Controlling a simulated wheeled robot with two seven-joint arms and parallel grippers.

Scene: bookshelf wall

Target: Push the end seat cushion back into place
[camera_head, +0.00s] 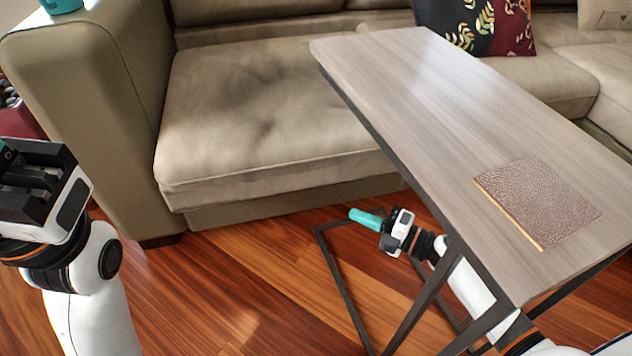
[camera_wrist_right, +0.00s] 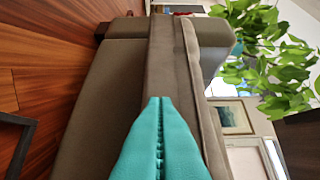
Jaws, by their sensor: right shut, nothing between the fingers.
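The end seat cushion (camera_head: 255,115) is beige-brown and lies at the left end of the sofa, beside the armrest. Its front edge sticks out past the sofa base (camera_head: 290,203). My right gripper (camera_head: 364,218) is low in front of the sofa, by the table's metal frame, with teal fingers pointing toward the sofa. In the right wrist view its fingers (camera_wrist_right: 160,130) are shut and empty, overlapping the cushion's front (camera_wrist_right: 160,65) in the picture; contact cannot be told. My left gripper (camera_head: 6,158) is at the left edge, partly cut off; its opening is unclear.
A wood-topped side table (camera_head: 415,90) with a dark metal frame stands over the right part of the cushion's front. A patterned square mat (camera_head: 538,200) lies on it. The armrest (camera_head: 90,110) bounds the cushion on the left. The wood floor (camera_head: 240,290) is clear front left.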

